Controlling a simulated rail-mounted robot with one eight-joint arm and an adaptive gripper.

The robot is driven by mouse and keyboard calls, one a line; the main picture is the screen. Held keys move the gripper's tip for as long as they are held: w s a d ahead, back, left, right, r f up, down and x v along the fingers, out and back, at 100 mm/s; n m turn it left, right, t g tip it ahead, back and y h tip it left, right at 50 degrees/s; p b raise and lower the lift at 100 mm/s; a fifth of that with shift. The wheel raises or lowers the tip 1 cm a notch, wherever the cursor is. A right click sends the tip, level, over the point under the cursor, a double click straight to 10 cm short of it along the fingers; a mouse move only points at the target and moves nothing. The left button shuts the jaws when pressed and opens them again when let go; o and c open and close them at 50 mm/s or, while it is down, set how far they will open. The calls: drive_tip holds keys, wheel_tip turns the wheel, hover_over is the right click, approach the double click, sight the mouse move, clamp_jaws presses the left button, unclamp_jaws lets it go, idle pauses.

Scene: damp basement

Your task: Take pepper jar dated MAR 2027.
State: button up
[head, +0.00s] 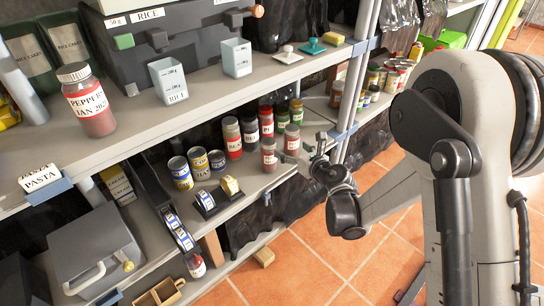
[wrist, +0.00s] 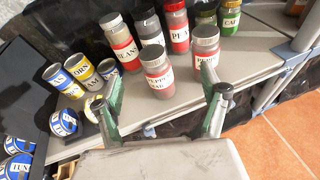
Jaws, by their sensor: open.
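A pepper jar (wrist: 158,80) with red contents and a grey lid stands upright at the front of the middle shelf. Its label seems to read PEPPER and MAR; the year is not legible. In the head view, this jar (head: 269,157) stands left of my gripper (head: 312,148). In the wrist view my gripper (wrist: 165,100) is open and empty, its fingers spread before the jar without holding it. A similar jar (wrist: 206,55) stands close by on the right, its label partly hidden by a finger. Another pepper jar (head: 88,105), marked JAN 202-something, stands on the upper shelf.
Corn and other cans (wrist: 78,68) are on the left. A shelf post (head: 355,80) rises right of my gripper. The shelf front (wrist: 240,70) right of the jars is bare.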

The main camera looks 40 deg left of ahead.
drive_tip(key=n+g, duration=0.1)
approach(269, 148)
drive_tip(key=f, duration=0.2)
drive_tip(key=shift+w+d+b+x, duration=0.15)
drive_tip(key=shift+b+x, duration=0.55)
drive_tip(key=shift+x, duration=1.45)
drive_tip(key=shift+w+b+x, duration=0.25)
drive_tip(key=shift+b+x, duration=0.45)
drive_tip(key=shift+x, duration=1.45)
drive_tip(key=shift+w+d+b+x, duration=0.15)
drive_tip(key=shift+b+x, duration=0.55)
drive_tip(key=shift+x, duration=1.45)
drive_tip(key=c, duration=1.7)
drive_tip(key=shift+c, duration=0.7)
drive_tip(key=shift+r, duration=0.2)
